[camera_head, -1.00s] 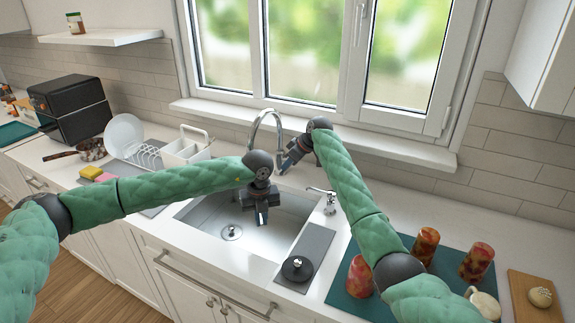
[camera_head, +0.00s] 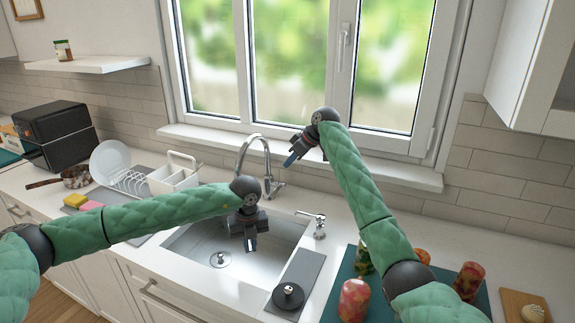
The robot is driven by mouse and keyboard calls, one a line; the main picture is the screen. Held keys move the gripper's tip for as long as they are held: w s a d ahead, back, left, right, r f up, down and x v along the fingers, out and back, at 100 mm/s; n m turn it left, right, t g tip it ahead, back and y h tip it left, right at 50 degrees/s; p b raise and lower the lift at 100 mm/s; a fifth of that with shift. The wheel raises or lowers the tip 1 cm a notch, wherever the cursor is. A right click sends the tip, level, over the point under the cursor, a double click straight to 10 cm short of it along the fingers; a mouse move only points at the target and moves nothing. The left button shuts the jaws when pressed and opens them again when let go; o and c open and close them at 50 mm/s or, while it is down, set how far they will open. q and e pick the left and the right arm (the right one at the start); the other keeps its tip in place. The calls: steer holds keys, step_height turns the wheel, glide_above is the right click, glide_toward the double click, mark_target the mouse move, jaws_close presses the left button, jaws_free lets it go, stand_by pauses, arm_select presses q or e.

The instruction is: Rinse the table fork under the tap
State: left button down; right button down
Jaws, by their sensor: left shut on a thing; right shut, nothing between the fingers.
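The chrome tap (camera_head: 256,137) arches over the back of the sink (camera_head: 200,242). No stream of water can be made out, as my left wrist is in front of the spout's outlet. My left gripper (camera_head: 251,245) points down over the basin, just below and in front of the spout. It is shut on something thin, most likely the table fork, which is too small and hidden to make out.
A soap dispenser (camera_head: 319,222) stands right of the tap. A black round lid-like object (camera_head: 288,295) sits on a grey mat by the sink. A dish rack (camera_head: 129,181) and white caddy (camera_head: 176,178) are at left.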

arm_select(q)
steer(key=s, duration=0.8)
steer(key=shift+a+b, duration=0.35)
steer(key=shift+b, duration=0.1)
stand_by(0.4)
stand_by(0.9)
stand_by(0.4)
steer(key=s+r, duration=0.4)
steer(key=s, duration=0.1)
steer(key=shift+a, duration=0.2)
stand_by(0.4)
stand_by(0.8)
